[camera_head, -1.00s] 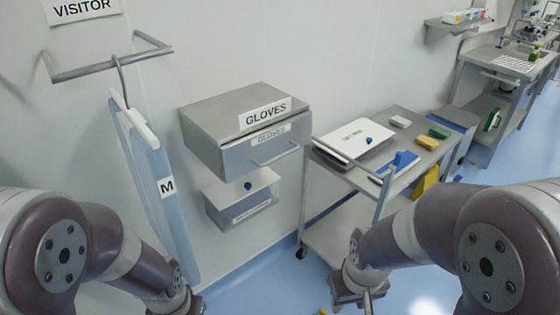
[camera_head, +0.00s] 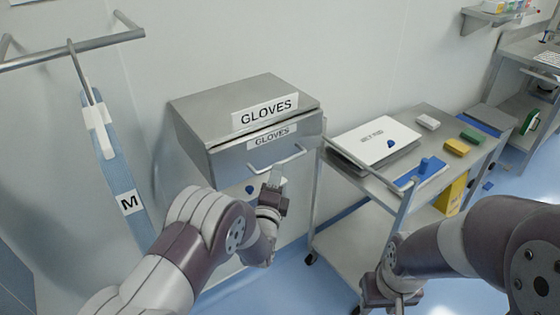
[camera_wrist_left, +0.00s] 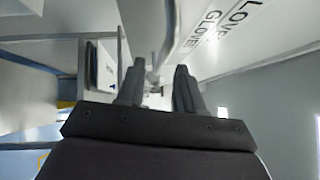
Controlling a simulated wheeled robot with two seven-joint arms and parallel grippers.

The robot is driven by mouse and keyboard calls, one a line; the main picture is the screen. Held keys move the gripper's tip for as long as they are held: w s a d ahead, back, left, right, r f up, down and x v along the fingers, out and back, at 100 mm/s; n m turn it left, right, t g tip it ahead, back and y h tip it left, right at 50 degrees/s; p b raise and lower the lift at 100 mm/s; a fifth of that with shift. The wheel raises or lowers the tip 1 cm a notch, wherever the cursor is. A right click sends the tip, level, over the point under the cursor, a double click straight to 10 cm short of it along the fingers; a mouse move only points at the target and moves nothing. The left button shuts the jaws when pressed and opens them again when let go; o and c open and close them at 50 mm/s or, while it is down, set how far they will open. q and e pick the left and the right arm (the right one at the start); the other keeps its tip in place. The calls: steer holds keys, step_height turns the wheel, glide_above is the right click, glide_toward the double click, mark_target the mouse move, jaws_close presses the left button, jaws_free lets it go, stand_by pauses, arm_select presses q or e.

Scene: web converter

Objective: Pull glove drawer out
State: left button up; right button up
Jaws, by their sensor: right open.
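The grey glove drawer (camera_head: 225,163) sits in a metal wall box (camera_head: 235,95) labelled GLOVES. Its front carries a second GLOVES label and a thin bar handle (camera_head: 292,158). My left gripper (camera_head: 276,176) is at the handle's middle, in front of the drawer. In the left wrist view its two fingers (camera_wrist_left: 157,88) stand apart with a gap between them, and the drawer front (camera_wrist_left: 245,50) is at upper right. I cannot tell whether the bar lies between the fingers. My right gripper (camera_head: 392,304) is low near the cart, away from the drawer, and open.
A metal cart (camera_head: 350,245) stands right of the drawer, with a white board (camera_head: 374,140), a blue tool (camera_head: 424,172) and small blocks on top. A blue garment (camera_head: 125,180) marked M hangs from a rail at left. Blue floor shows below.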

arm_select(q)
steer(key=w, duration=0.3)
steer(key=w+r, duration=0.1)
steer(key=shift+w+d+p, duration=0.15)
steer(key=shift+d+p, duration=0.1)
steer(key=shift+p, duration=0.05)
steer(key=shift+w+d+f, duration=0.1)
steer(key=shift+w, duration=0.15)
steer(key=shift+s, duration=0.1)
jaws_close()
arm_select(e)
steer(key=shift+s+a+r, duration=0.15)
steer(key=shift+s+r, duration=0.05)
steer(key=shift+r, duration=0.4)
